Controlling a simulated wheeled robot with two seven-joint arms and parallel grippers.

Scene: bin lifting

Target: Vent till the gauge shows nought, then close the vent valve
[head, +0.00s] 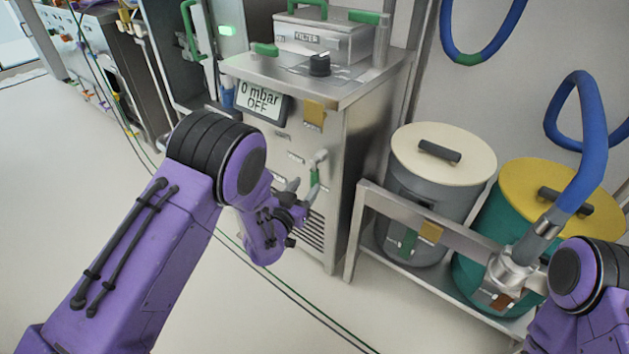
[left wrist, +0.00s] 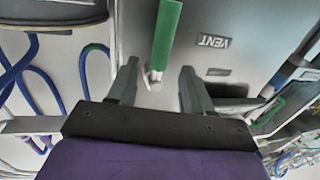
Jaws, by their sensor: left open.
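The gauge display (head: 257,99) on the steel cabinet reads "0 mbar" and "OFF". The vent valve's green handle (head: 315,177) is on the cabinet front and points downward from its metal pivot. It also shows in the left wrist view (left wrist: 165,38), with an upside-down "VENT" label (left wrist: 214,41) beside it. My left gripper (head: 298,193) is open just in front of the valve. In the left wrist view its fingers (left wrist: 158,75) stand on either side of the valve's metal pivot, with nothing gripped. My right arm shows at the lower right; its gripper is out of view.
A filter box (head: 320,38) and a black knob (head: 320,65) are on top of the cabinet. A low rack (head: 430,225) to its right holds a cream-lidded bin (head: 440,185) and a yellow-lidded bin (head: 500,215). A blue hose (head: 585,150) hangs at the right. Cables cross the floor.

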